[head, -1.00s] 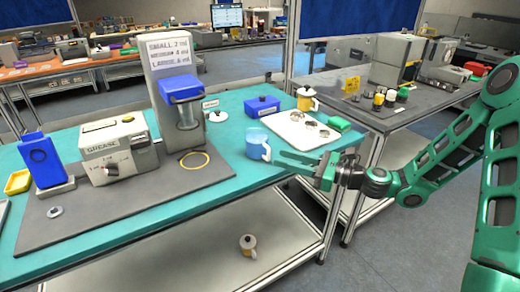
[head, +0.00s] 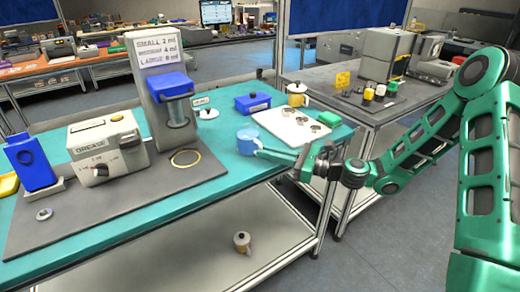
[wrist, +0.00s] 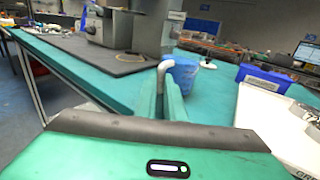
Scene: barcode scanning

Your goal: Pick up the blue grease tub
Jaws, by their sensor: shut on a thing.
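The blue grease tub (head: 247,141) is a light blue cup with a pale handle. It is near the front edge of the teal table (head: 225,175), left of the white tray. In the wrist view the tub (wrist: 184,74) is just beyond my fingertips, with its grey handle (wrist: 164,68) between them. My gripper (head: 264,150) reaches in from the right and is shut on the handle; its fingers also show in the wrist view (wrist: 162,98). I cannot tell whether the tub's base touches the table.
A white tray (head: 277,119) with metal parts, a blue box (head: 253,104) and a yellow mug (head: 297,97) stand behind the tub. A grease machine (head: 105,148) and a dispenser with a blue head (head: 172,84) are on the grey mat to the left. Bare table lies between.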

